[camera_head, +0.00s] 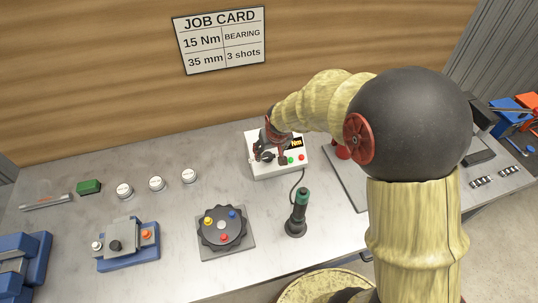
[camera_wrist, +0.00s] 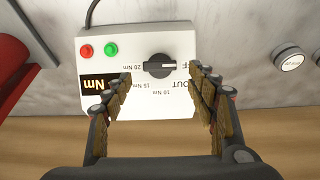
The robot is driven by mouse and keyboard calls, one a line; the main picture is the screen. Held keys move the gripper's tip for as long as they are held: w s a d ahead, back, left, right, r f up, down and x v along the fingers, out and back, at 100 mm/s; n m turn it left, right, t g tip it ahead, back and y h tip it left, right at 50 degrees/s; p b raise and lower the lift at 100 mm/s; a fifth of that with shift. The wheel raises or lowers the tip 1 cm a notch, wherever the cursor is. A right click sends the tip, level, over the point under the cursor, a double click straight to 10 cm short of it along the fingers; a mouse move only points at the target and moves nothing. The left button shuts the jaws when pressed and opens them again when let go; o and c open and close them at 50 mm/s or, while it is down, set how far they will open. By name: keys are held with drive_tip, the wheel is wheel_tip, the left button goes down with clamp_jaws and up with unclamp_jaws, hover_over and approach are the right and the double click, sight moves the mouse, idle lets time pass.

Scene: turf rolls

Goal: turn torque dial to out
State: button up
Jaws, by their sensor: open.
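The torque dial (camera_wrist: 158,66) is a black round knob with a raised bar on the face of a white control box (camera_wrist: 185,42). A pale mark on the bar lies on its right side in the wrist view, toward a partly hidden label ending in FF. The OUT label is just below that one; 10, 15 and 20 Nm labels run round to the left. My gripper (camera_wrist: 160,76) is open, its fingers on either side of the dial, with visible gaps. In the head view my gripper (camera_head: 273,148) is over the box and partly hides the dial.
The box has a green button (camera_wrist: 111,48), a red button (camera_wrist: 86,51) and a lit Nm display (camera_wrist: 93,86), its digits partly hidden. A screwdriver-like tool (camera_head: 298,212) stands in front, beside a dark round turntable (camera_head: 221,227). White round buttons (camera_head: 157,184) are left.

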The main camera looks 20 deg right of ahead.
sight(269, 157)
drive_tip(key=shift+x, duration=2)
drive_tip(key=shift+c, duration=0.3)
drive_tip(key=c, duration=1.1)
